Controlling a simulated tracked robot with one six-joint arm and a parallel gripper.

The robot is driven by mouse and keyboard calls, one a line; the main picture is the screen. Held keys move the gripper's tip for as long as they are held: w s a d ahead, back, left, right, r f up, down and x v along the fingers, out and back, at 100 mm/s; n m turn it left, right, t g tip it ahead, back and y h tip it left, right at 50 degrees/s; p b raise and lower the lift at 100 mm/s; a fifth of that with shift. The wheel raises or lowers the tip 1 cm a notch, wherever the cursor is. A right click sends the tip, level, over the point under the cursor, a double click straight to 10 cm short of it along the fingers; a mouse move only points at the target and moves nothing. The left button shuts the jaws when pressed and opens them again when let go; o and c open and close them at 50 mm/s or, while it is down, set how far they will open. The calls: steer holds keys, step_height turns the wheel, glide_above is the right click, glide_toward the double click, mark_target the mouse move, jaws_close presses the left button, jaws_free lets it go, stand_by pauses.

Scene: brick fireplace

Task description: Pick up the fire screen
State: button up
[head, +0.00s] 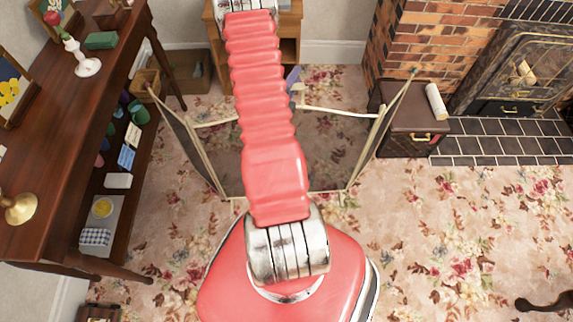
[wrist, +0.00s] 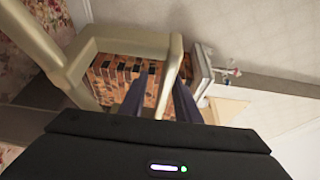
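The fire screen (head: 347,114) stands unfolded on the carpet in the head view, with pale frames and see-through dark panels. My red arm covers part of its middle panel. In the wrist view a pale beige frame of the screen (wrist: 170,72) is close up. My gripper (wrist: 160,86) has its two dark fingers apart, with an upright bar of the frame in the gap between them. I cannot tell whether the fingers touch it. In the head view only a small bluish part of my gripper (head: 293,77) shows beside my arm, near the screen's top bar.
A wooden shelf table (head: 60,130) with ornaments stands on the left. A wooden cabinet (head: 290,22) is at the back. A dark box (head: 405,140) sits right of the screen, by the brick fireplace (head: 430,45). Open carpet lies at the lower right.

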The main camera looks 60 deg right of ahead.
steer(key=shift+c, duration=0.2)
jaws_close()
steer(key=shift+f, duration=0.1)
stand_by(0.9)
